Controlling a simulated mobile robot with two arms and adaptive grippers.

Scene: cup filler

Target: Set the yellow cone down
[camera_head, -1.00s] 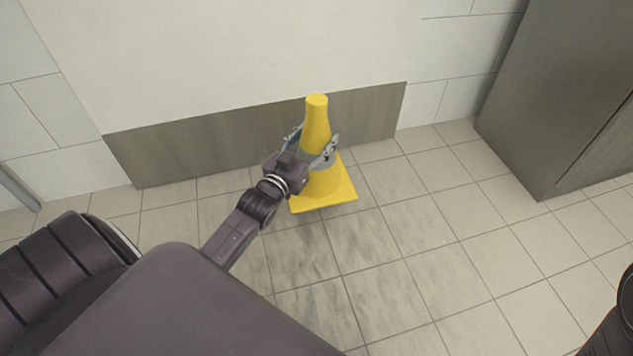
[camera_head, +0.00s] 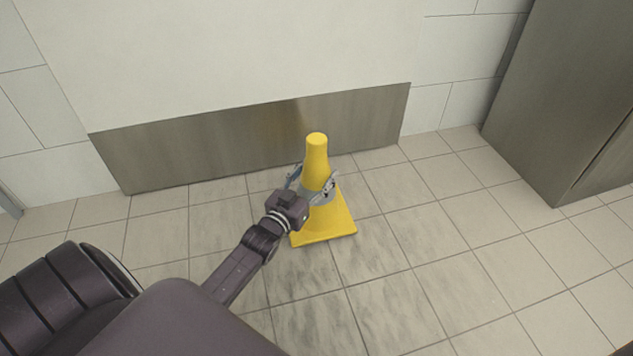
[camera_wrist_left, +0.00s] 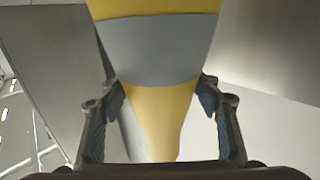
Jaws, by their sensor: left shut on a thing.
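The yellow cone (camera_head: 317,152) has a grey band around its middle and a square yellow base. It is upright in the head view, near the picture's middle. My left gripper (camera_head: 312,183) is shut on the cone at about the height of the band, one finger on each side. In the left wrist view the cone (camera_wrist_left: 160,108) fills the middle between the two fingers (camera_wrist_left: 160,118), with its grey band above them. I cannot tell whether the cone's base touches the floor. My right gripper is not in view.
A white wall with a metal kick panel (camera_head: 240,140) stands behind the cone. A grey cabinet (camera_head: 565,100) stands at the right. The tiled floor (camera_head: 430,250) right of and in front of the cone is clear.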

